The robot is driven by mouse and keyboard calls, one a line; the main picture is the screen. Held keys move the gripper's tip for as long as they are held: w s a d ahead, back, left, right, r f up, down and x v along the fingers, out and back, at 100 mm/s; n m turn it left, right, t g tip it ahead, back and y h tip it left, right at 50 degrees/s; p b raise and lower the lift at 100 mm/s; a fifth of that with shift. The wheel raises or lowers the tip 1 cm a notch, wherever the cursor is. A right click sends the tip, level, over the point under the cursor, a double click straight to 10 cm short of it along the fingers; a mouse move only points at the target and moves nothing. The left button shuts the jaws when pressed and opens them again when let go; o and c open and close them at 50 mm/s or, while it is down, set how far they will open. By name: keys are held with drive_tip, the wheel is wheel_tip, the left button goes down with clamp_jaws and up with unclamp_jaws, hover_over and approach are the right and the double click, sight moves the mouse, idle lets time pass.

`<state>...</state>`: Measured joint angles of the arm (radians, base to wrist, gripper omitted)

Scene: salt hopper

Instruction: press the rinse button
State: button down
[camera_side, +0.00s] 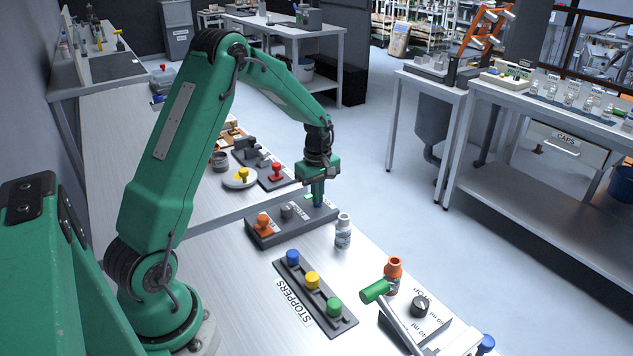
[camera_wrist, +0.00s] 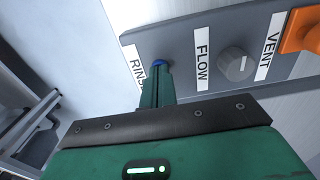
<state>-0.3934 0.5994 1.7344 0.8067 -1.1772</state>
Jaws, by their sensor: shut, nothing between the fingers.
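I cannot tell whether the button is pushed in.
The panel also has a grey flow knob (camera_wrist: 236,63) and an orange vent control (camera_wrist: 302,30). A stopper rack (camera_side: 335,325) lies in front.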

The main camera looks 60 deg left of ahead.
drive_tip(key=shift+s+f, duration=0.1)
drive_tip(key=shift+f, duration=0.65)
drive_tip(key=shift+r, duration=0.15)
wheel_tip(320, 180, up, 15)
drive_tip(key=shift+w+f, duration=0.2)
drive_tip(key=shift+w, duration=0.05)
